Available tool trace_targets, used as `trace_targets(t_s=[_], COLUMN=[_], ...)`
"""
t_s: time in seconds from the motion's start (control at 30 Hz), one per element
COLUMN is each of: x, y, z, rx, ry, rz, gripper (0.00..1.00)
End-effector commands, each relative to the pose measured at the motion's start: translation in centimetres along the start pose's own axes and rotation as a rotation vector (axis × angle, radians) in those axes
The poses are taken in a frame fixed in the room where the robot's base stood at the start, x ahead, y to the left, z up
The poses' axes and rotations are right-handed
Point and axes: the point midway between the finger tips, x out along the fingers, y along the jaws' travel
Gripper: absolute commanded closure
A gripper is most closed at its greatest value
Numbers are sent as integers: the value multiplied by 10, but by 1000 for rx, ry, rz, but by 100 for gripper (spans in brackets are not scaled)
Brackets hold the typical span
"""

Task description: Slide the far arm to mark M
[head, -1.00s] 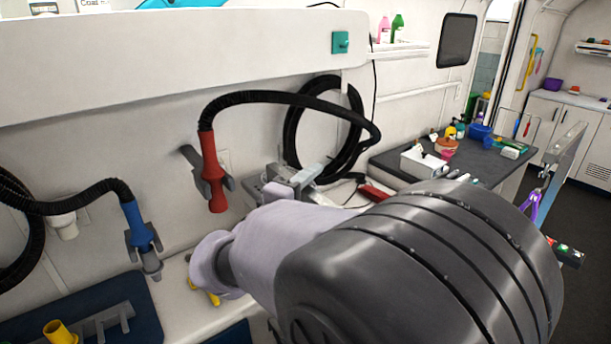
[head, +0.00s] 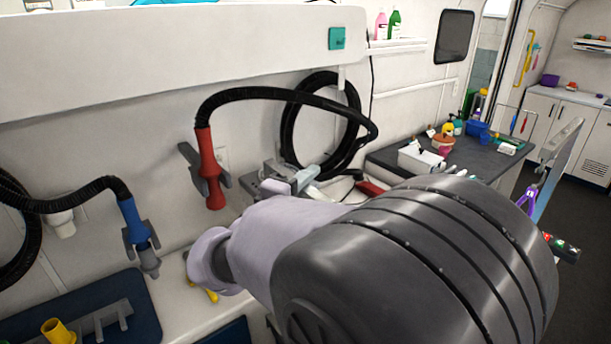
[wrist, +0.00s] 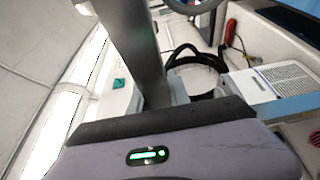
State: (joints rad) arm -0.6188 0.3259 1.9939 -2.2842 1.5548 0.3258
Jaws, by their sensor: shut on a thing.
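My gripper (wrist: 165,135) shows in the wrist view as a lilac body with a green light and a dark edge. It is shut on a grey bar, which I take to be the far arm (wrist: 140,45); the bar runs from the top edge down behind the dark edge. The grip itself is hidden. In the head view my own lilac and dark grey arm covers the gripper and the bar. Mark M cannot be made out in either view.
A red nozzle (head: 207,170) and a blue nozzle (head: 136,228) hang on black hoses along the white wall. A dark worktop (head: 495,164) with several bottles and bowls stands at the right. A teal switch (head: 337,38) is on the overhead panel.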

Motion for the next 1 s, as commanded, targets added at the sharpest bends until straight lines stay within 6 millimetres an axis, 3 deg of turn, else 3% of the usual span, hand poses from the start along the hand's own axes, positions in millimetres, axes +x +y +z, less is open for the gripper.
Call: trace_targets(t_s=[0.87, 1.0], x=[0, 0], y=[1, 21], z=[0, -1], rx=[0, 4], ry=[0, 1], rz=[1, 3], gripper=[100, 100])
